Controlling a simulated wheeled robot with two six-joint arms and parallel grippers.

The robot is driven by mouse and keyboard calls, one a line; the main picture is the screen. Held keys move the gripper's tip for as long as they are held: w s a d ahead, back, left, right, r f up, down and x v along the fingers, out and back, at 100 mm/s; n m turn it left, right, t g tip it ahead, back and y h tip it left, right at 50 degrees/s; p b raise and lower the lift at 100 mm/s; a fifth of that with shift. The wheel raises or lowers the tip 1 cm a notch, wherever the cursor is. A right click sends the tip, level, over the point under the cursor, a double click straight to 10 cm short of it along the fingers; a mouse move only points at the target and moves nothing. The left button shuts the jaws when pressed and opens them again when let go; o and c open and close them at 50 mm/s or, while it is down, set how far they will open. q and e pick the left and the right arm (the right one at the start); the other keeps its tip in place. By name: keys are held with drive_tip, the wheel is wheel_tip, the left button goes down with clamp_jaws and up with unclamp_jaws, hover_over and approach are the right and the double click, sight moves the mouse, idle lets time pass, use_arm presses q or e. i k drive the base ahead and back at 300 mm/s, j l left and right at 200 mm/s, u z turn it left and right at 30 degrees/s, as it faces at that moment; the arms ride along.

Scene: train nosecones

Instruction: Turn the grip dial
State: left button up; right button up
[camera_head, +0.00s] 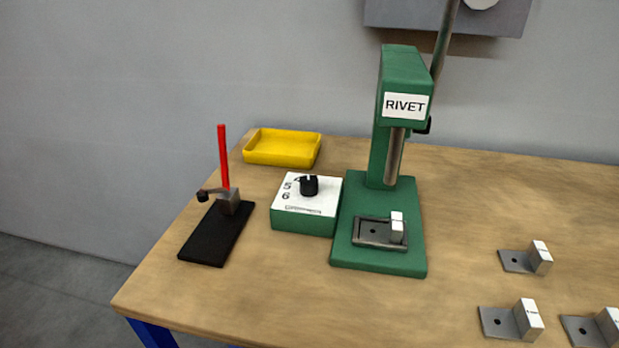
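The likely grip dial is a black round knob (309,186) with a light pointer mark. It sits on the white top of a green box (304,222). The digits 5 and 6 show to the left of the knob, and another digit is partly hidden behind it. A slot-like mark runs along the front of the white top. The box stands directly left of the green press marked RIVET (385,150). Neither of my grippers shows in the head view.
A black plate with a red-handled clamp (218,232) stands left of the box. A yellow tray (283,162) lies behind. A metal bracket (379,232) sits on the press base. Several similar brackets (513,322) lie at right. The wooden table (270,295) is clear in front.

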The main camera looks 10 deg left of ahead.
sight(308, 184)
drive_tip(key=k+l, duration=0.15)
drive_tip(key=k, duration=0.25)
drive_tip(key=k+l, duration=0.1)
drive_tip(key=k, duration=0.35)
drive_tip(key=k+l, duration=0.15)
drive_tip(key=k, duration=0.25)
drive_tip(key=u, duration=0.05)
